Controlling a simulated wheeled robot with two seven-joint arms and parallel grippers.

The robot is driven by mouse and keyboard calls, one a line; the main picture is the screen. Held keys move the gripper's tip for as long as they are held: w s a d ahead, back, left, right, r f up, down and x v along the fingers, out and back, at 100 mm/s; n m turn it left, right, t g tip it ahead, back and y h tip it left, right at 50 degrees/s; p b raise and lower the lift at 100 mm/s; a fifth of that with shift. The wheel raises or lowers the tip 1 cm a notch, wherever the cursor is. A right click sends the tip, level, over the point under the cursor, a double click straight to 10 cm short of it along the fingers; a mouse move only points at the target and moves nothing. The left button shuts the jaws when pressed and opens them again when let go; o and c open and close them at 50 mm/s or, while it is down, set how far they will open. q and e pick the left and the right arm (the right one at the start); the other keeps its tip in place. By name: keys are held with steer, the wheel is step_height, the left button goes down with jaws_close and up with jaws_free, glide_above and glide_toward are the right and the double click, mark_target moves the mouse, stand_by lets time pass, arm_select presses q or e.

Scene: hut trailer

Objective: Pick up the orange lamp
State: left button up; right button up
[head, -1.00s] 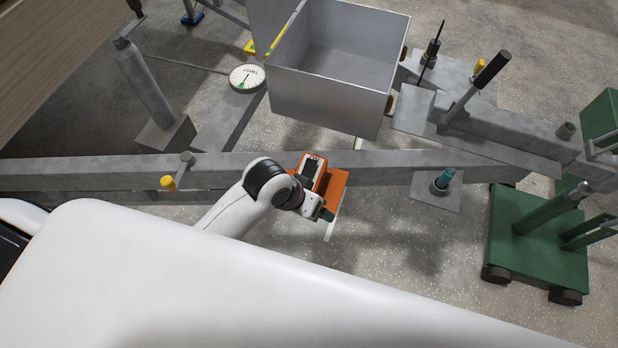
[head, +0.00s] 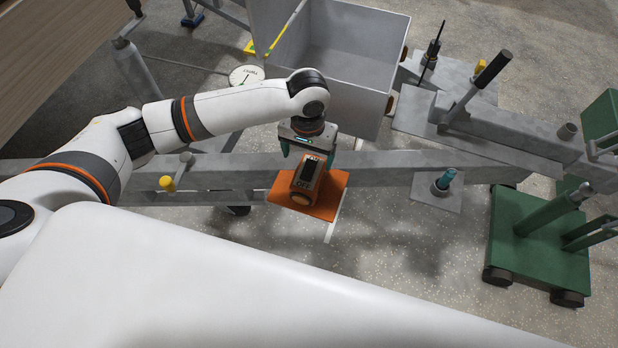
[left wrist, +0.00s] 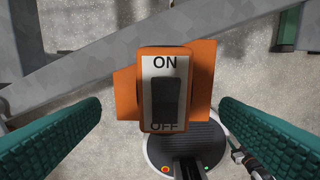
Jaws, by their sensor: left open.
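The orange lamp (head: 308,172) is a boxy orange body with a white ON/OFF switch plate and a black rocker switch. An orange flat plate (head: 328,205) shows under or behind it, by the grey beam. My left gripper (head: 308,150) is open at the lamp's upper end, with a teal finger at either side. In the left wrist view the lamp (left wrist: 166,62) lies centred ahead, between the lines of the open fingers (left wrist: 163,125), with a gap on both sides. I cannot tell how deep it sits between them. My right gripper is not in view.
A long grey beam (head: 400,168) runs across behind the lamp. An open grey metal box (head: 325,100) stands just beyond my left gripper. A yellow-handled knob (head: 167,183) sits on the beam at left. A green wheeled stand (head: 540,240) is at right. Speckled floor (head: 400,240) in front is clear.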

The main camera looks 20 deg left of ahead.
mark_target(309, 171)
arm_select(q)
steer(key=f, duration=0.4)
steer(key=f+b, duration=0.1)
steer(key=f, duration=0.4)
steer(key=shift+s+d+f, duration=0.1)
steer(key=shift+s+d, duration=0.05)
steer(key=shift+d, duration=0.05)
steer(key=shift+c, duration=0.4)
steer(key=c, duration=1.1)
